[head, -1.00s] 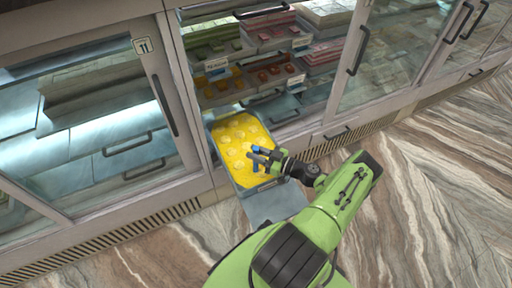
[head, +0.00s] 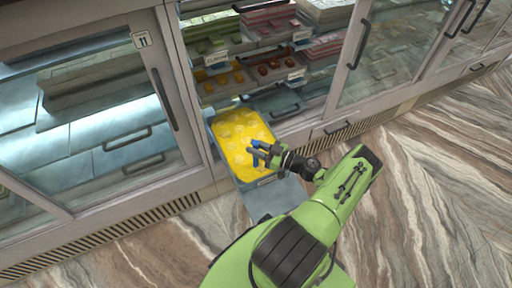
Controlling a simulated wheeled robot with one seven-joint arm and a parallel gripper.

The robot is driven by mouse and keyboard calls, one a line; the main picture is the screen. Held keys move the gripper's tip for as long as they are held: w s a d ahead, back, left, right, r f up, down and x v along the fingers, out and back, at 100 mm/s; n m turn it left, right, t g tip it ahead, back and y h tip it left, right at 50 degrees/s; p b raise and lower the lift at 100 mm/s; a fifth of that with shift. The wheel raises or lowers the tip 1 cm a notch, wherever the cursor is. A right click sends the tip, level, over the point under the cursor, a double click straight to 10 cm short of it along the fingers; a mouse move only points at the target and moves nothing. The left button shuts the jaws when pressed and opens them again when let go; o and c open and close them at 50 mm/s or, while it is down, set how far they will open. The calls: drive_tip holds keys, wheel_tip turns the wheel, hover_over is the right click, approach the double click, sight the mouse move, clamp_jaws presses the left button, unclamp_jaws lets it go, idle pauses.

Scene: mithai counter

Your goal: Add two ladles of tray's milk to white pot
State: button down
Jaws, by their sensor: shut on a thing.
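The tray (head: 214,150) is a long grey container in front of the open display case, filled with yellow milk (head: 235,130) with paler round pieces in it. My gripper (head: 260,155) is over the tray's near right part. It is shut on a small blue piece, which looks like the ladle's handle. The ladle's bowl cannot be made out, so I cannot tell whether it is in the milk. No white pot shows in this view.
Shelves with trays of sweets (head: 268,72) stand behind the tray. Glass-fronted cabinets with dark handles (head: 127,139) flank it. A pale flat panel (head: 262,196) lies beside my arm at the tray's near end. The streaked floor (head: 440,200) at right is clear.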

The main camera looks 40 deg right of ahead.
drive_tip(key=shift+r, duration=0.1)
wheel_tip(320, 180, up, 7)
drive_tip(key=p, duration=0.5)
drive_tip(key=shift+f, duration=0.2)
idle(0.4)
